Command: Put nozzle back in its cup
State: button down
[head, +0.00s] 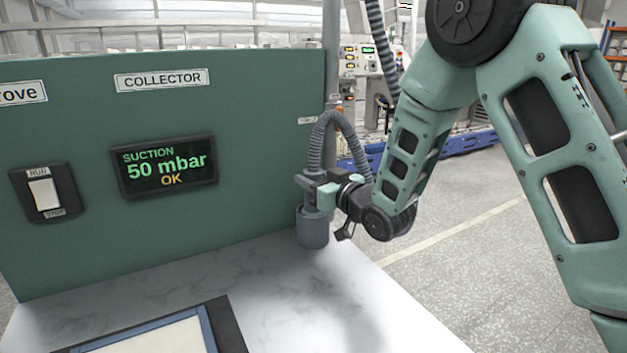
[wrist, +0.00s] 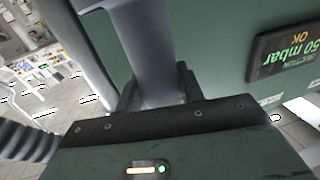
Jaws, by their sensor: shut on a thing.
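The nozzle (head: 322,200) is a grey-blue tube with a ribbed hose (head: 338,122) arching from its top. My gripper (head: 316,184) is shut on the nozzle, and the nozzle stands about upright. The cup (head: 313,230) is a grey-blue cylinder on the white table by the green panel. The nozzle's lower end is at the cup's mouth; I cannot tell how deep it is in. In the wrist view the nozzle (wrist: 148,50) rises between the jaws, and the cup is hidden.
The green collector panel (head: 250,110) stands close on the left, with a screen (head: 165,165) reading 50 mbar OK and a run/stop switch (head: 46,192). A blue-framed tray (head: 212,330) lies at the table's front. The white table (head: 290,290) between is clear.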

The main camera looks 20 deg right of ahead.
jog(key=shift+f, duration=0.3)
jog(key=c, duration=0.9)
grip_release()
jog(key=shift+r, duration=0.15)
jog(key=shift+r, duration=0.15)
jog(key=b+v, duration=0.9)
jog(key=v, duration=0.3)
jog(key=shift+b, duration=0.35)
